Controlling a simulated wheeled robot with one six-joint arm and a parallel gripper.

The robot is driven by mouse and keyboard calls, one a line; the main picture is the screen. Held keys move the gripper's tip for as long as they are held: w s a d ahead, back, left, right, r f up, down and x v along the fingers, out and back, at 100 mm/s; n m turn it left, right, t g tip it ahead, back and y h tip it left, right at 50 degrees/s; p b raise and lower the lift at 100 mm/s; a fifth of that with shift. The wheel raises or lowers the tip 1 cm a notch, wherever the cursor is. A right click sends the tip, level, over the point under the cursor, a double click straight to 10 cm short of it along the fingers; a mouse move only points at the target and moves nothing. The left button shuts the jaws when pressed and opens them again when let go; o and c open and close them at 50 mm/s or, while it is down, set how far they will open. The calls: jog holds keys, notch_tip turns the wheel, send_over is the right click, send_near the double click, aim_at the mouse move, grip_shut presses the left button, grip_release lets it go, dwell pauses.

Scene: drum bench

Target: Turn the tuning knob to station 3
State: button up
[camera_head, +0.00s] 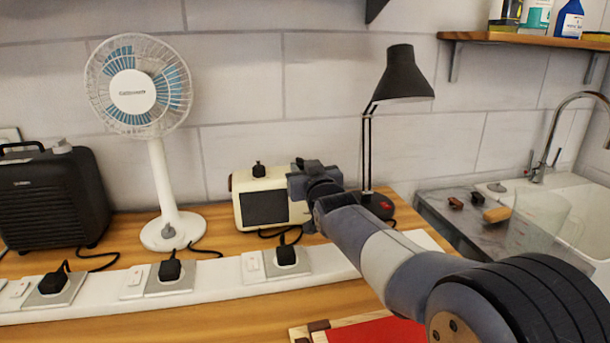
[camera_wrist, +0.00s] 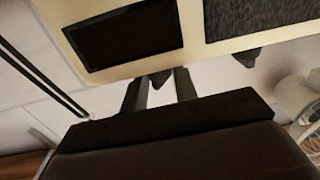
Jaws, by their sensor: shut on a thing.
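The cream radio (camera_head: 246,181) stands against the wall behind the power strip, with a dark speaker panel on its front. In the wrist view the radio (camera_wrist: 205,53) appears upside down, with a dark display (camera_wrist: 124,35) beside the speaker grille. My gripper (camera_head: 303,180) is at the radio's right end in the head view. In the wrist view its fingers (camera_wrist: 161,80) are shut on a small dark tuning knob (camera_wrist: 160,77) at the radio's top edge. Another black knob (camera_wrist: 247,57) stands apart on the same edge. No station marking is readable.
A black desk lamp (camera_head: 402,78) stands just behind and right of my gripper. A white fan (camera_head: 160,190) and black heater (camera_head: 45,200) stand left. A white power strip (camera_head: 110,285) with plugs runs in front of the radio. The sink (camera_head: 588,205) is right.

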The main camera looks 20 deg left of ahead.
jog(key=shift+a, duration=0.1)
jog(key=o, duration=1)
jog(key=shift+s+a, duration=0.1)
jog(key=v, duration=1)
jog(key=shift+s+d+b, duration=0.3)
jog(key=shift+b, duration=0.1)
jog(key=p+x, duration=0.1)
jog(key=x, duration=0.9)
jog(key=shift+w+a, duration=0.2)
jog(key=shift+w, duration=0.25)
jog(key=shift+s+f, duration=0.1)
jog(key=shift+s, duration=0.1)
